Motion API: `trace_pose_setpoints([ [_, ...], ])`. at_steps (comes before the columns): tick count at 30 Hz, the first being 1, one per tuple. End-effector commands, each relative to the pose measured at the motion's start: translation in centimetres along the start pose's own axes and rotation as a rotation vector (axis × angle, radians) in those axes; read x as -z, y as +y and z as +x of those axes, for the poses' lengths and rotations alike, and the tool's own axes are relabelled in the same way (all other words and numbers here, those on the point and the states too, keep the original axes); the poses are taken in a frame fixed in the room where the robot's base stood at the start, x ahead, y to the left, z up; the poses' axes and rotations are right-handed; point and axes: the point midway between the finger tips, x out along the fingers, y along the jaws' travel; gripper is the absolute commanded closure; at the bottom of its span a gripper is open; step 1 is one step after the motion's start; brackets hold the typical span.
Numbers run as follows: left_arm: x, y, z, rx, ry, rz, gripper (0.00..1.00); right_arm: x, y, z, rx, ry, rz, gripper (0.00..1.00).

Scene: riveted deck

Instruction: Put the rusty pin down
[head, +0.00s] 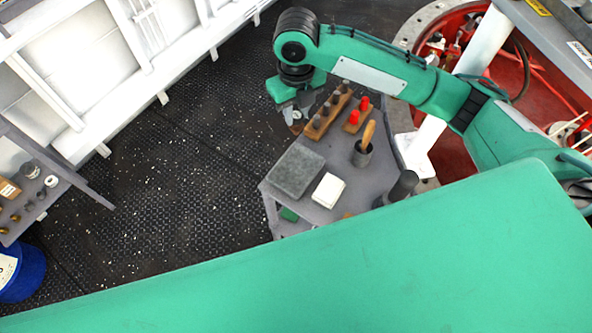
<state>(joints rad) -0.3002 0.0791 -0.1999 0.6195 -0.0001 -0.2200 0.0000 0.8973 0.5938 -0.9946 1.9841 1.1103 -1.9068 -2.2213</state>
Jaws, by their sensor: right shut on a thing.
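My right gripper (293,113) hangs at the far left corner of the grey table, at the left end of a wooden rack of grey pins. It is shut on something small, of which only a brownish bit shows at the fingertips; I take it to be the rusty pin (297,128). The jaws hide most of it, and I cannot tell whether it touches the table. The wooden rack (322,120) holds several grey pins upright. My left gripper is not in view.
The grey table (378,183) also bears a small rack with red-topped pieces (353,118), a dark cup with a wooden handle (362,154), a grey slab (296,171) and a white block (328,190). Another table with small parts (18,217) and a blue drum (24,272) stand left.

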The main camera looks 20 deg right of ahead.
Motion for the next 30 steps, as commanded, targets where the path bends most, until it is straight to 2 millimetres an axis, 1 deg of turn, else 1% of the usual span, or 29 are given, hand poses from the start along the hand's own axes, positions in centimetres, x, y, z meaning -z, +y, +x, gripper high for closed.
trace_pose_setpoints([
  [2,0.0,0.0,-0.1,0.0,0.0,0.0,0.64,-0.1,0.1,-0.1,0.0,0.0,-0.027,0.98],
  [5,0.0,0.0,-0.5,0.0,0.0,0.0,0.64,0.0,0.1,0.6,0.0,0.002,-0.042,0.98],
  [8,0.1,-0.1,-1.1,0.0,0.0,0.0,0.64,0.1,0.1,2.5,0.0,0.006,-0.042,0.98],
  [18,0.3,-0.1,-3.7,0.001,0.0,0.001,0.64,0.1,0.1,11.5,0.001,0.006,-0.041,0.98],
  [21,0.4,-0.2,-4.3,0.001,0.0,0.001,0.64,0.1,0.1,13.7,0.0,0.004,-0.04,0.98],
  [24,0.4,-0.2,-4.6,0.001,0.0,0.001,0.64,0.0,0.1,15.2,0.0,0.002,-0.041,0.98],
  [30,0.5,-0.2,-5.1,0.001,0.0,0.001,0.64,0.1,0.1,17.0,0.001,0.003,-0.042,0.98],
])
